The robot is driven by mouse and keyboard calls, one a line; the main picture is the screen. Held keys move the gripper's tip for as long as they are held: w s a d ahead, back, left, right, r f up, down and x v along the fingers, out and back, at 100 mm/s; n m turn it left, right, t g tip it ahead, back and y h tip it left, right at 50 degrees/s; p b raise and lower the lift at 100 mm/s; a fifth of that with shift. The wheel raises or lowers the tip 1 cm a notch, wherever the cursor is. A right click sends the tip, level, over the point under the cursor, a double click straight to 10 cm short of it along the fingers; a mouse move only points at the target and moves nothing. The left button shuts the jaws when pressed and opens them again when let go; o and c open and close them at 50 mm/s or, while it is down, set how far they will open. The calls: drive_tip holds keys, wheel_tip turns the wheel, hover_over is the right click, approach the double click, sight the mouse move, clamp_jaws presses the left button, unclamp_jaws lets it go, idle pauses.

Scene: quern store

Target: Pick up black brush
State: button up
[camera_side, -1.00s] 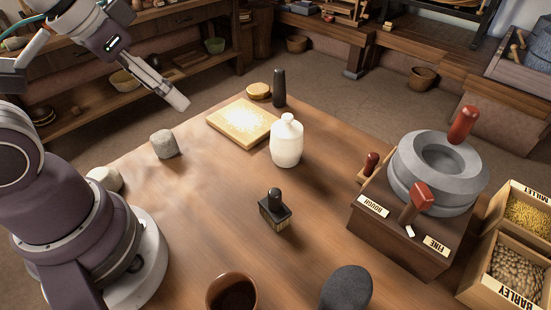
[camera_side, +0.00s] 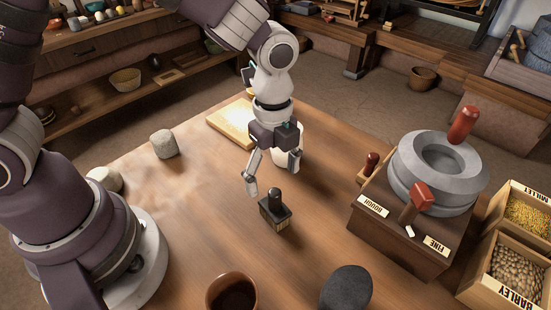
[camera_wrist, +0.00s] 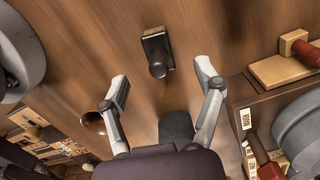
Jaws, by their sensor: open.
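The black brush (camera_side: 274,214) stands upright on the wooden table in the side view, a dark block with a rounded black knob handle and a pale, striped lower face. It also shows in the wrist view (camera_wrist: 156,50), at the upper middle. My gripper (camera_side: 272,175) is open and empty, pointing down above and just behind the brush in the side view. In the wrist view the two fingers (camera_wrist: 162,80) are spread wide, with the brush a little beyond their tips and roughly centred between them. Nothing touches the brush except the table.
A white bottle (camera_side: 317,146) stands close behind my gripper, partly hidden. A brown cup (camera_side: 231,294) and a dark grey rounded thing (camera_side: 347,289) are at the front. The stone quern (camera_side: 437,172) on its box is to the right.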

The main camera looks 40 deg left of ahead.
sight(275, 207)
drive_tip(key=f, duration=0.7)
drive_tip(key=shift+s+d+f, duration=0.1)
drive_tip(key=shift+s+d, duration=0.15)
drive_tip(key=shift+d, duration=0.1)
clamp_jaws()
